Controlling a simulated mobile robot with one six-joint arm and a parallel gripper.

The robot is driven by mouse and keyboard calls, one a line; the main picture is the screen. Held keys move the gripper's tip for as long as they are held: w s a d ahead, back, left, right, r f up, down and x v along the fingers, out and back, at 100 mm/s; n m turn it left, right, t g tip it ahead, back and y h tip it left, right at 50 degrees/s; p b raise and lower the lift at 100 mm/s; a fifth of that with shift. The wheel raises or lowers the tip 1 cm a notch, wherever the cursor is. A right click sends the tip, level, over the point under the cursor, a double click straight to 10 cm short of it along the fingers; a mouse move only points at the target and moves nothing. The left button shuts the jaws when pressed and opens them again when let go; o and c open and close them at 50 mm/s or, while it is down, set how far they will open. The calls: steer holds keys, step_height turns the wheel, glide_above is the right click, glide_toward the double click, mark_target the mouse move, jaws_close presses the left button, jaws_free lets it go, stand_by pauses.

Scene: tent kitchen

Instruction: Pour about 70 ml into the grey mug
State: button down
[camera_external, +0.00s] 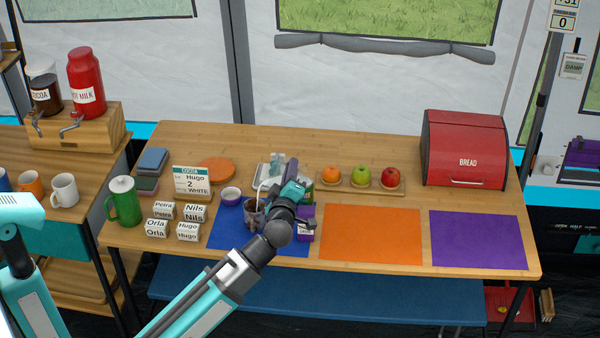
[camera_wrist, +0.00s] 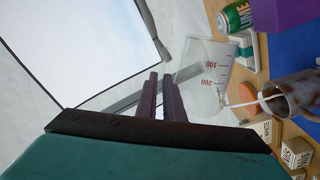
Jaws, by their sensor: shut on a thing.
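The grey mug (camera_external: 254,218) stands on a blue mat, partly behind my arm; it also shows at the right edge of the wrist view (camera_wrist: 298,94). My gripper (camera_wrist: 160,90) is shut on a clear measuring beaker (camera_wrist: 208,62) with red 100 and 200 marks. The beaker is tilted, and a white stream (camera_wrist: 245,101) runs from its lip into the mug. In the outside view my gripper (camera_external: 292,187) is above and right of the mug, with the white stream (camera_external: 261,187) beside it. The levels in beaker and mug cannot be read.
A green jug (camera_external: 123,203) is farther left. A purple box (camera_external: 306,226) and green can (camera_wrist: 237,17) are close by. The orange mat (camera_external: 370,235) is clear.

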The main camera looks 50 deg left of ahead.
steer(key=shift+s+a+n, duration=0.3)
steer(key=shift+n, duration=0.3)
stand_by(1.6)
steer(key=shift+w+d+r+m, duration=0.2)
steer(key=shift+w+d+m, duration=0.35)
steer(key=shift+m, duration=0.45)
steer(key=shift+w+d+f+m+b, duration=0.15)
steer(key=shift+w+d+f+m, duration=0.1)
steer(key=shift+f+m, duration=0.3)
steer(key=shift+w+d+f+m+b, duration=0.15)
steer(key=shift+w+f+m, duration=0.05)
steer(key=shift+f+m, duration=0.3)
steer(key=shift+w+d+r+m, duration=0.15)
steer(key=shift+r+m, duration=0.1)
steer(key=shift+m, duration=0.1)
steer(key=shift+w+d+m+p, duration=0.1)
steer(key=shift+m+p, duration=0.2)
steer(key=shift+w+d+f+m, duration=0.15)
steer(key=shift+w+d+m, duration=0.3)
steer(key=shift+m, duration=0.25)
steer(key=shift+w+d+h, duration=0.1)
steer(key=shift+w+h, duration=0.05)
steer(key=shift+h, duration=0.15)
